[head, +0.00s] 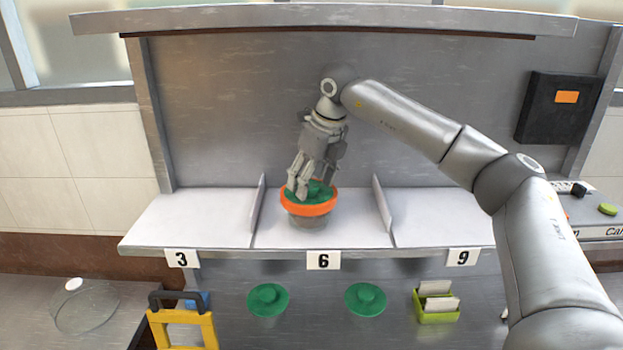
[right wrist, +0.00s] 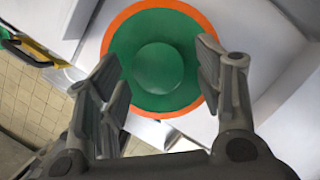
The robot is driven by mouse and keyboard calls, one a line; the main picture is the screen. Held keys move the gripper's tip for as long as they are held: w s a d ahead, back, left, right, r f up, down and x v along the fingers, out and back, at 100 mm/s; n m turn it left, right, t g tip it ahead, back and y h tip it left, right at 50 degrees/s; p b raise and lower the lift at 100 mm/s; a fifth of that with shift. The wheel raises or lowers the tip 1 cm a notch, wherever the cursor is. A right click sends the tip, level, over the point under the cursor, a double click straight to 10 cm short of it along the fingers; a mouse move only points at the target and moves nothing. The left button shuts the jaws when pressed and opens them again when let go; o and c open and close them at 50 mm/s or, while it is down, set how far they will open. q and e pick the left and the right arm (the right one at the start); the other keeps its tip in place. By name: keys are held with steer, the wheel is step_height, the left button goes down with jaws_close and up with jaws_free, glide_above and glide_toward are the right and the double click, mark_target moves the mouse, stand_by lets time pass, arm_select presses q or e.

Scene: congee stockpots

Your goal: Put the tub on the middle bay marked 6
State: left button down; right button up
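The tub (head: 309,210) has a grey body, an orange rim and a green lid with a round knob. It stands upright on the middle bay (head: 350,235), behind the label 6 (head: 323,261). My right gripper (head: 312,188) is just above the lid, pointing down. In the right wrist view the tub (right wrist: 145,92) is seen from above. The fingers of my right gripper (right wrist: 160,85) are spread on either side of the knob, with gaps showing, so it is open. My left gripper is not in view.
Low dividers (head: 258,208) (head: 381,203) flank the middle bay. The bays marked 3 (head: 190,220) and 9 (head: 440,222) look empty. Below are two green lids (head: 268,300) (head: 365,299), a green holder (head: 437,317), and a clear glass lid (head: 85,308) at left.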

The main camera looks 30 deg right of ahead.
steer(key=shift+r, duration=0.25)
steer(key=shift+s+r, duration=0.1)
steer(key=shift+r, duration=0.2)
steer(key=b+v, duration=0.2)
steer(key=v, duration=0.9)
steer(key=shift+b, duration=0.3)
steer(key=shift+s, duration=0.1)
